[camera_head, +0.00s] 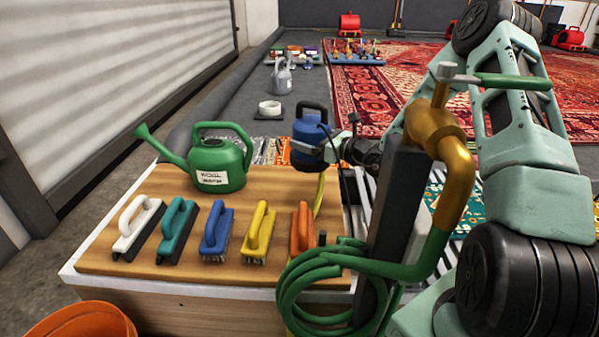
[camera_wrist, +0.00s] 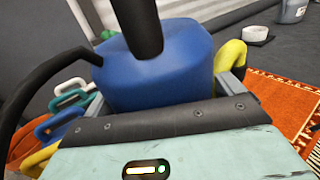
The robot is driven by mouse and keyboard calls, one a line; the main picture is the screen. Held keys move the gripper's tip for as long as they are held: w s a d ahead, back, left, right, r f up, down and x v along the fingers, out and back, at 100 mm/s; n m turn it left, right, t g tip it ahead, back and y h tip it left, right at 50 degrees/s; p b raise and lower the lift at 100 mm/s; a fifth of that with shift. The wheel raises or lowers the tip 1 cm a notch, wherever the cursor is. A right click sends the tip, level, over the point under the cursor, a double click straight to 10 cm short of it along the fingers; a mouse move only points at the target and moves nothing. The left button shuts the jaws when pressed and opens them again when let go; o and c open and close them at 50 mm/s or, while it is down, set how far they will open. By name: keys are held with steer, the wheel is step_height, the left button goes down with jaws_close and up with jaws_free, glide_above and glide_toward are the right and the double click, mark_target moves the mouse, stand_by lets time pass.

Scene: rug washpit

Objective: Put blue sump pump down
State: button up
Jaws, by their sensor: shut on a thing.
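The blue sump pump (camera_head: 308,137) has a black handle on top and a dark cable. My gripper (camera_head: 327,150) is shut on it, coming from the right in the head view. The pump hangs over the back right part of a wooden-topped bench (camera_head: 165,262); whether its base touches anything is hidden or unclear. In the wrist view the pump (camera_wrist: 155,75) fills the middle between the jaws (camera_wrist: 165,90), with its handle towards the camera. A yellow hose (camera_wrist: 232,68) shows beside it.
A green watering can (camera_head: 217,160) and several brushes, one of them blue (camera_head: 217,228), stand on the bench. A tap post (camera_head: 397,195) with a coiled green hose (camera_head: 320,275) stands at its right. An orange bucket (camera_head: 82,322) is in front. Bare wood lies right of the can.

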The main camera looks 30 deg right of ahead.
steer(key=shift+f+b, duration=2.95)
steer(key=shift+f, duration=1.75)
steer(key=shift+f, duration=0.15)
steer(key=o, duration=1.7)
steer(key=shift+f, duration=0.1)
steer(key=shift+s+d+r, duration=0.15)
steer(key=shift+s+r, duration=0.05)
steer(key=shift+s, duration=0.05)
steer(key=p+v, duration=0.5)
steer(key=v, duration=0.5)
steer(key=shift+s+d, duration=0.1)
steer(key=shift+s, duration=0.15)
steer(key=shift+s+d+f, duration=0.1)
steer(key=shift+s+d, duration=0.05)
steer(key=shift+s, duration=0.25)
